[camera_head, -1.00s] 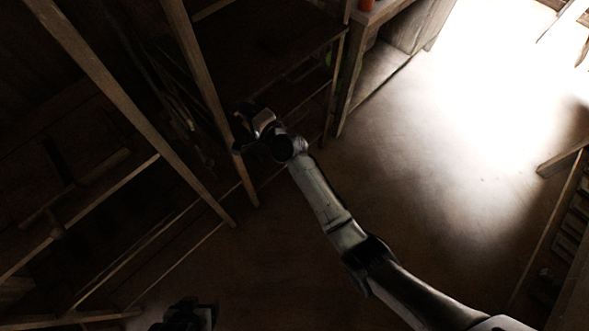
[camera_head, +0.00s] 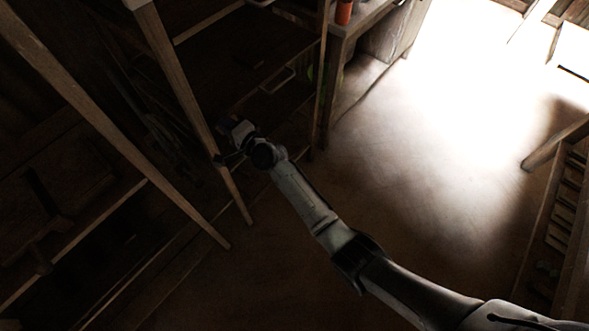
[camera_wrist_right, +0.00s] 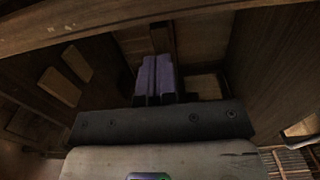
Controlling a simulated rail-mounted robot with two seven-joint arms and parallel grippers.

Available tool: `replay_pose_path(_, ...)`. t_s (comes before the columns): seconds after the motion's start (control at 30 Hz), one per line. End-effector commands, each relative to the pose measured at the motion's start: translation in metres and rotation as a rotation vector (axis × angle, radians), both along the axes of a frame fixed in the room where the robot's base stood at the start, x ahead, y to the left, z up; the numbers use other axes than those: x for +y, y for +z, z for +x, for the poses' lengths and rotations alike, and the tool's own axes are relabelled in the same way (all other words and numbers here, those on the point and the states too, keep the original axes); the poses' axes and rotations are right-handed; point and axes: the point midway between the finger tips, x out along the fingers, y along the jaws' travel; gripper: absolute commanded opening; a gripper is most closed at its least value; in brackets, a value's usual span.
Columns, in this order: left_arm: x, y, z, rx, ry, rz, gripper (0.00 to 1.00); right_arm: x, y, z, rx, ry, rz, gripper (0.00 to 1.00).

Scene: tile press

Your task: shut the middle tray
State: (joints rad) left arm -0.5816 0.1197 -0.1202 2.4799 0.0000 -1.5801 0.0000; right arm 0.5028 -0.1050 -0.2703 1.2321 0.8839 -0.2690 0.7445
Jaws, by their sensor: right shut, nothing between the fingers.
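A dark wooden rack with shelves stands at the upper left and centre of the head view. A pale handle (camera_head: 278,82) shows on a dark front in it; I cannot tell for sure whether this is the middle tray. My right gripper (camera_head: 232,132) is at the rack, beside its front post. In the right wrist view its two purple-grey fingers (camera_wrist_right: 157,76) are together, with nothing between them, pointing into a wooden recess. I cannot tell whether they touch anything. My left gripper is out of view.
A front post (camera_head: 185,85) of the rack stands close to my right gripper. An orange-red object (camera_head: 344,12) sits on a bench at the top. A wooden rack (camera_head: 560,215) stands at the right. The floor (camera_head: 400,170) between is clear.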

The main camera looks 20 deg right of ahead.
Motion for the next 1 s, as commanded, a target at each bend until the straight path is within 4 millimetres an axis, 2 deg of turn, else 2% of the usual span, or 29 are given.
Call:
replay_pose_path(0.27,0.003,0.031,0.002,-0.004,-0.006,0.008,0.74,-0.011,0.007,-0.042,-0.003,0.015,0.002,0.00)
replay_pose_path(0.6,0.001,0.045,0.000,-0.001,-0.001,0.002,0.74,-0.043,0.006,-0.098,-0.006,0.015,0.003,0.00)
replay_pose_path(0.8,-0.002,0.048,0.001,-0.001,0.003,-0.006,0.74,-0.053,0.005,-0.117,-0.007,0.015,0.004,0.00)
replay_pose_path(1.0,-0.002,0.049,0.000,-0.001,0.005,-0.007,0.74,-0.057,0.005,-0.124,-0.007,0.015,0.005,0.00)
